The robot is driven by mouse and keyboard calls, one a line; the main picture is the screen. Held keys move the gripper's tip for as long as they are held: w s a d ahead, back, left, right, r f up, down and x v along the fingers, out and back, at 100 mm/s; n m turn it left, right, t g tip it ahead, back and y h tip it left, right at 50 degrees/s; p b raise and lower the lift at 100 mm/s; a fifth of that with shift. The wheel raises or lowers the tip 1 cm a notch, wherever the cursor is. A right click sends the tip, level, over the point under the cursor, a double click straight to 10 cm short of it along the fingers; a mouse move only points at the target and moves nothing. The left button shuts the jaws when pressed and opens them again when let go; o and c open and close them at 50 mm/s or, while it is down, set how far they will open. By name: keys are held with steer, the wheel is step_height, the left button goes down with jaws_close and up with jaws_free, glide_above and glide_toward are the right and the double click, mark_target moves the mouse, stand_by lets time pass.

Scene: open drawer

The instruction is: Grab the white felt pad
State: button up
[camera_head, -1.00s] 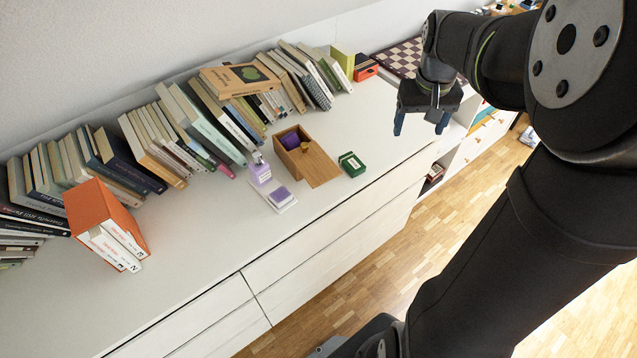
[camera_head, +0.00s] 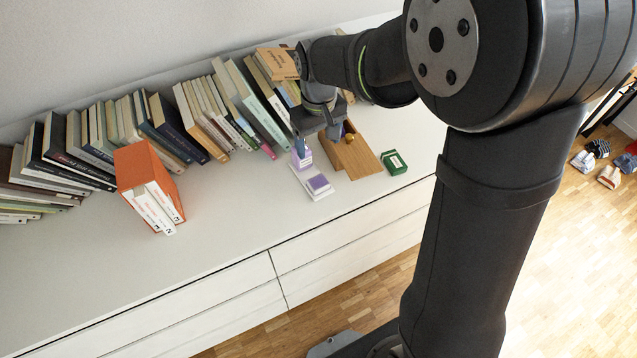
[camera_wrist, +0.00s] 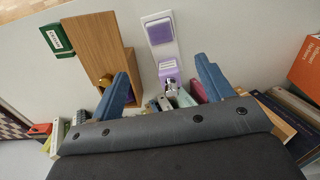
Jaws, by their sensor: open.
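The white felt pad (camera_head: 304,178) is a small flat strip on the white cabinet top. A purple square block (camera_head: 318,183) lies on its near end, and a lavender bottle (camera_head: 301,156) stands at its far end. In the wrist view the pad (camera_wrist: 164,52) runs up the picture between the two blue fingers, with the block (camera_wrist: 160,32) and bottle (camera_wrist: 168,68) on it. My gripper (camera_head: 318,143) is open and empty, above the far end of the pad near the bottle. In the head view it partly hides the bottle and the wooden box behind.
Leaning books (camera_head: 240,105) line the wall behind. The cabinet top in front of the pad is clear.

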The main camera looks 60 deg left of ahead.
mark_target(319, 182)
step_height(319, 182, down, 15)
steer(key=shift+a, duration=0.1)
steer(key=c, duration=1)
